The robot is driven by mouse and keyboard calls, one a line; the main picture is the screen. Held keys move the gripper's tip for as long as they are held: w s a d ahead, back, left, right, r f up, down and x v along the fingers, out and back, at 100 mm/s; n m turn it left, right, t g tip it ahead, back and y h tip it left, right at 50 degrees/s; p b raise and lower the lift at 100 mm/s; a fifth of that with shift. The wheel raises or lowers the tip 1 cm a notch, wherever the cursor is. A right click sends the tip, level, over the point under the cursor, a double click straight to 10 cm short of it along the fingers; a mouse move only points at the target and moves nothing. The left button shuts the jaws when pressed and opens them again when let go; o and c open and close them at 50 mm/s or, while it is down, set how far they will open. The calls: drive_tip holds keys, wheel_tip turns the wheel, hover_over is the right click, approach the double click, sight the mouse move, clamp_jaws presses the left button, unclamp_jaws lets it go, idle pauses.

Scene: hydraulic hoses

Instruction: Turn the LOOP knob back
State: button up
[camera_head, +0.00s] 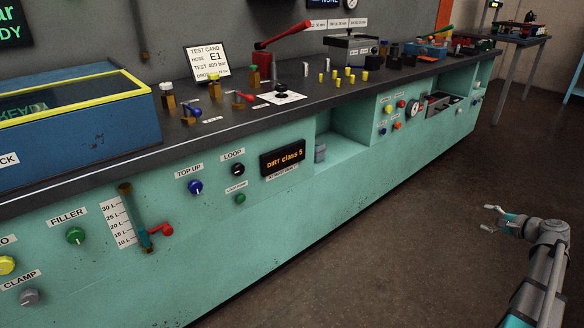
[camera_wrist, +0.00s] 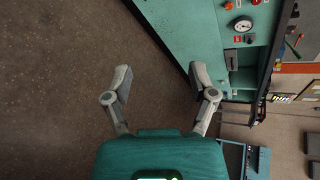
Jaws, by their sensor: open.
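The LOOP knob (camera_head: 238,170) is a black round knob on the teal bench front, right under its white LOOP label (camera_head: 232,154). It sits left of the lit display reading "DIRT class 5" (camera_head: 283,158). Which way the knob is turned is too small to tell. My gripper (camera_head: 492,217) is far to the right of the knob, out over the floor. In the wrist view my gripper (camera_wrist: 160,82) has its two fingers wide apart with nothing between them. The LOOP knob is not seen in the wrist view.
A blue TOP UP knob (camera_head: 195,187) and a small green button (camera_head: 240,199) are close to the LOOP knob. A red-handled valve (camera_head: 160,230) sticks out lower left. An open recess (camera_head: 345,140) lies right of the display. The floor (camera_head: 400,240) before the bench is clear.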

drive_tip(key=shift+o, duration=0.3)
drive_tip(key=w+a+r, duration=0.1)
drive_tip(key=w+a, duration=0.2)
drive_tip(key=a, duration=0.5)
drive_tip(key=w+a+r+m+y, duration=0.1)
drive_tip(key=w+a+r, duration=0.1)
drive_tip(key=a, duration=0.7)
drive_tip(key=shift+w+t+y+p, duration=0.3)
drive_tip(key=shift+w+p, duration=0.1)
drive_tip(key=shift+w, duration=0.2)
drive_tip(key=m+y+p, duration=0.3)
drive_tip(key=m+y, duration=0.2)
drive_tip(key=m, duration=0.2)
approach(240, 171)
drive_tip(key=v, duration=0.3)
drive_tip(key=shift+a+f, duration=0.15)
drive_tip(key=x, duration=1.3)
drive_tip(key=shift+w+a, duration=0.2)
drive_tip(key=shift+w, duration=0.15)
